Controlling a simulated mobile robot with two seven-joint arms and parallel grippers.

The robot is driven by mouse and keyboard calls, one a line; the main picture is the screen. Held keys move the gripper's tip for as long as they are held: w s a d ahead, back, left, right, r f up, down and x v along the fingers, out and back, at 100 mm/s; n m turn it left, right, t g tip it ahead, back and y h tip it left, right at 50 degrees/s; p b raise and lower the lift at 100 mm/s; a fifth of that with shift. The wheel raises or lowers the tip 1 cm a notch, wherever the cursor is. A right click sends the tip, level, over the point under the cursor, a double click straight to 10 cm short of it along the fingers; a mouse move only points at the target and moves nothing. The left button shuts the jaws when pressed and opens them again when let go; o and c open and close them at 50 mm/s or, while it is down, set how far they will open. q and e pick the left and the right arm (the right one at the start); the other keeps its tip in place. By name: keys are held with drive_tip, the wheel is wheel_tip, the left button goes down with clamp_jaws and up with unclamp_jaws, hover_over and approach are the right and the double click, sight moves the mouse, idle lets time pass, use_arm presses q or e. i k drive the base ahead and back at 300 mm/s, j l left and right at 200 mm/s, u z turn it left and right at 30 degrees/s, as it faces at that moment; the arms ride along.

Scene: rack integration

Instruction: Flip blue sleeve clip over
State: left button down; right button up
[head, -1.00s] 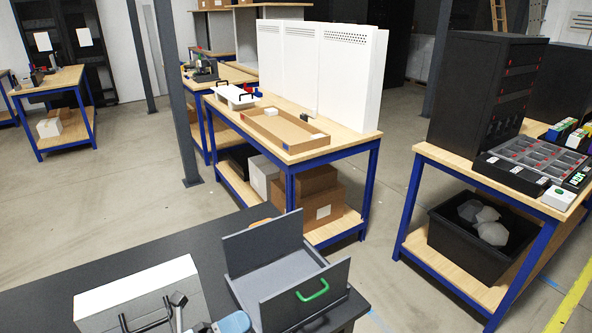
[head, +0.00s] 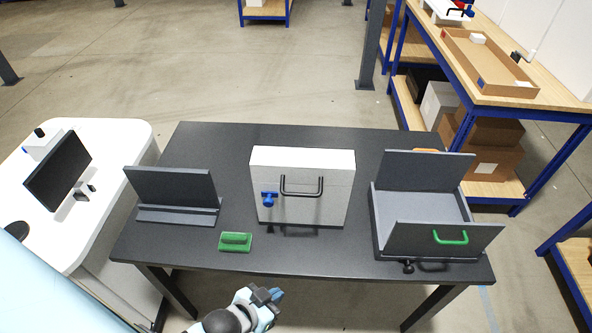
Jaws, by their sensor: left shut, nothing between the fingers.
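A small blue clip (head: 269,198) sits on the front face of a grey box with a white top (head: 303,157), left of the box's black handle (head: 302,186). The clip has a wider top and a narrower part hanging down; its finer shape is too small to tell. My left gripper (head: 274,294) is at the bottom middle, in front of the table's near edge. It is shut and empty, apart from the clip and below it in the picture. My right gripper is not in view.
A white desk with a monitor (head: 58,171) is at the left. The table's front middle is clear.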

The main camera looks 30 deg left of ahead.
sight(268, 202)
drive_tip(key=u, duration=0.8)
